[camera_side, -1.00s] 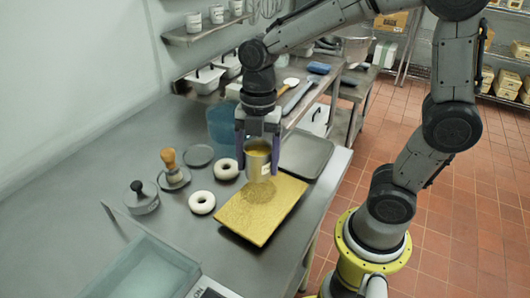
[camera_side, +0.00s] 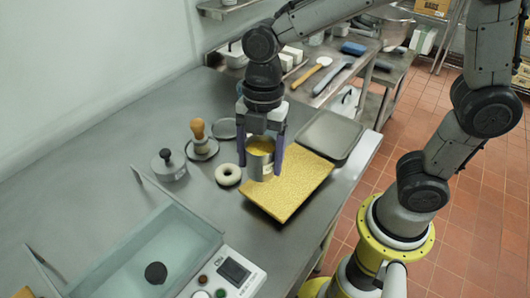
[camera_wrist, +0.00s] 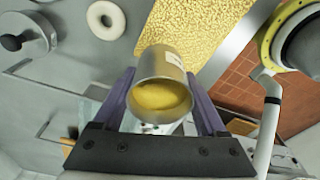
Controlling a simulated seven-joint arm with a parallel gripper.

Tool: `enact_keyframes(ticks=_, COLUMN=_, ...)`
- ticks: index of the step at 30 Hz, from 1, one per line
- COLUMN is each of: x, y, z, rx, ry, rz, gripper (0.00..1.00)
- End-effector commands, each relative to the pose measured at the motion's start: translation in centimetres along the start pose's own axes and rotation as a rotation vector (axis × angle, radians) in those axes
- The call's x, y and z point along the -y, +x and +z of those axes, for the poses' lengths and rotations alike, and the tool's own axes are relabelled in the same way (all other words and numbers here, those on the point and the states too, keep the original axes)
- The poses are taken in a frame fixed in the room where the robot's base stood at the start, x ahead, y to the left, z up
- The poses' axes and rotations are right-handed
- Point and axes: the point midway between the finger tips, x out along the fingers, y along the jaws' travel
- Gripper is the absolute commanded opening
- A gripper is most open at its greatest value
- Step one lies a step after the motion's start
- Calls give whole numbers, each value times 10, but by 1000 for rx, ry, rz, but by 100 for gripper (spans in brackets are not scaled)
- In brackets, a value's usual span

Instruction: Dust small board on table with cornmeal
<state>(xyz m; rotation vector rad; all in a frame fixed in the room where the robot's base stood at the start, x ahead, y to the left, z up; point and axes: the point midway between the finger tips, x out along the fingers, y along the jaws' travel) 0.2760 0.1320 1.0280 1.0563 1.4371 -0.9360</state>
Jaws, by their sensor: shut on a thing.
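The small board (camera_side: 302,187) lies flat on the table, its whole visible top a grainy yellow. It also fills the upper middle of the wrist view (camera_wrist: 205,25). My gripper (camera_side: 260,168) is shut on a metal can (camera_wrist: 163,64) with a pale label, one finger on each side. Yellow cornmeal (camera_wrist: 158,96) shows inside the can's open mouth. In the side view the can appears over the board's left edge, apparently above it. The exact gap below the can and any falling grains cannot be made out.
A water basin (camera_side: 150,255) and control box (camera_side: 228,275) are at the front.

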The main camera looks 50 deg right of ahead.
Motion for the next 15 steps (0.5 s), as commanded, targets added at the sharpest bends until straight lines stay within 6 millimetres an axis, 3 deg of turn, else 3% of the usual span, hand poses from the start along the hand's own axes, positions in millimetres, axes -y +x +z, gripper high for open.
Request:
enact_keyframes(ticks=8, x=-1, y=-5, z=0, rx=0, ry=0, rz=3, gripper=0)
enact_keyframes(ticks=15, x=-1, y=-26, z=-3, rx=0, ry=-1, rz=5, gripper=0)
